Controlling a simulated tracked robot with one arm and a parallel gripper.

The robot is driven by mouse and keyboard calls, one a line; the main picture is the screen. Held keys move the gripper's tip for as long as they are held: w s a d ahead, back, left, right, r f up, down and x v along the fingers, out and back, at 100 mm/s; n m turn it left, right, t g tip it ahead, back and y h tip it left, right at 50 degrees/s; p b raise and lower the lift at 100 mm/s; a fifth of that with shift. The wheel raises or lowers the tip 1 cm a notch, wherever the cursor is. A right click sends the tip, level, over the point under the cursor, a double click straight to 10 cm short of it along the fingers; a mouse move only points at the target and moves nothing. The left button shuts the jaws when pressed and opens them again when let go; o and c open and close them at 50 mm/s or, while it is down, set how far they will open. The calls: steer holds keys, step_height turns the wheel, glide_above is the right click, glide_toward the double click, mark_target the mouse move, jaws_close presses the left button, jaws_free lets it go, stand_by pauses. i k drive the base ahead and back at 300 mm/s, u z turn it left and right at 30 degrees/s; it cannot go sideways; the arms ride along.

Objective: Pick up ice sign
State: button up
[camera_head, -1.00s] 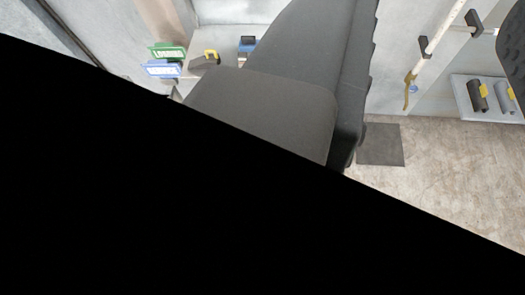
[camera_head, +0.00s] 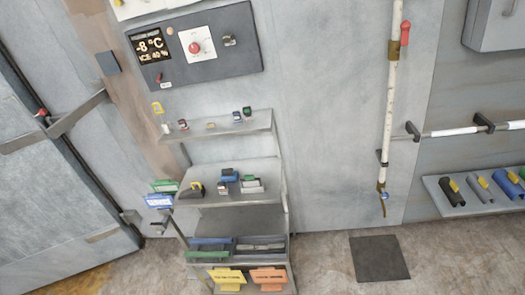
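Several small signs are in view, and their lettering is too small to read, so I cannot tell which is the ice sign. A green sign (camera_head: 163,186) and a blue sign (camera_head: 159,201) stick out at the left side of the shelf rack. A yellow sign (camera_head: 226,278) and an orange sign (camera_head: 269,276) stand side by side at the foot of the rack. My gripper does not show in this view.
The metal shelf rack (camera_head: 233,143) holds small items and bins. A control panel (camera_head: 193,47) showing -8 °C hangs above it. A door (camera_head: 45,190) is at left. A pipe (camera_head: 388,100) and a wall shelf (camera_head: 455,198) are at right. A dark mat (camera_head: 380,259) lies on open floor.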

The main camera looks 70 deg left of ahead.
mark_target(231, 281)
steer(key=z, duration=0.75)
steer(key=k, duration=2.1)
steer(key=u, duration=1.9)
steer(key=i, duration=1.05)
steer(key=u, duration=0.05)
